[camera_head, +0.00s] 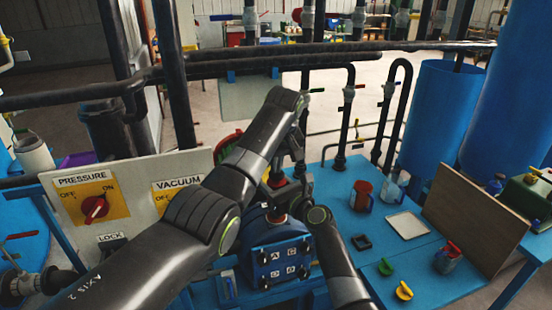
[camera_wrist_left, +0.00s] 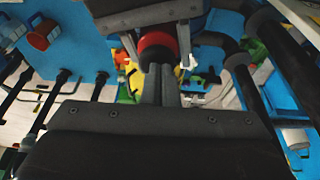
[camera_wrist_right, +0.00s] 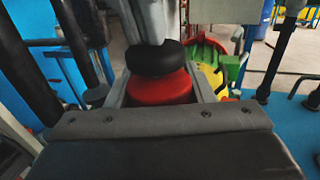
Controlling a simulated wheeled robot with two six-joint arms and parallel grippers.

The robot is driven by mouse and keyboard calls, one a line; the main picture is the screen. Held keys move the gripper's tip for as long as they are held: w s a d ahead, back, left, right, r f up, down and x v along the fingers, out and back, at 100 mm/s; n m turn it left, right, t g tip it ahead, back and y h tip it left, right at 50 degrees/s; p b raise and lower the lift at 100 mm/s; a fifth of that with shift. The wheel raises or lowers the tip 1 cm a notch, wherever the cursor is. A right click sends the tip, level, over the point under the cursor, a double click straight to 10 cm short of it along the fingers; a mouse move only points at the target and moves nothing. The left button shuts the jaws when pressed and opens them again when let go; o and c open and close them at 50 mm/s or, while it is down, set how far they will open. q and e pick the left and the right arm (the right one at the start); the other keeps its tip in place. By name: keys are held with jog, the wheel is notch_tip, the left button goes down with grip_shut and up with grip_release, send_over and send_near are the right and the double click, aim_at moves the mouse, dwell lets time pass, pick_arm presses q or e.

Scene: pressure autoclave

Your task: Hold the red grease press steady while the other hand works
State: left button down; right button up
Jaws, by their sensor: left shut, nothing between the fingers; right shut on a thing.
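The red grease press shows in the right wrist view as a red disc (camera_wrist_right: 160,88) under a black round top (camera_wrist_right: 155,58). My right gripper (camera_wrist_right: 162,92) is shut on it, one finger on each side. In the head view a red part of the press (camera_head: 277,181) shows between my arms, partly hidden. My left gripper (camera_wrist_left: 158,70) is shut and empty. Its fingertips are close to the black centre of the red press (camera_wrist_left: 157,40) in the left wrist view; I cannot tell whether they touch. The lower part of the press is hidden.
A blue box with lettered buttons (camera_head: 275,256) stands below the grippers. A red mug (camera_head: 361,196), a white tray (camera_head: 408,225) and a brown board (camera_head: 476,219) are on the blue table to the right. A panel with a red pressure knob (camera_head: 96,208) is at left. Black pipes run behind.

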pick_arm(q)
jog(key=shift+f, duration=0.3)
jog(key=w+a+v, duration=0.1)
jog(key=v, duration=1.3)
jog(key=shift+d+r, duration=0.35)
dwell(0.4)
pick_arm(e)
jog(key=o, duration=1.4)
pick_arm(q)
jog(key=shift+w, duration=0.1)
pick_arm(e)
jog(key=shift+s+d, duration=0.1)
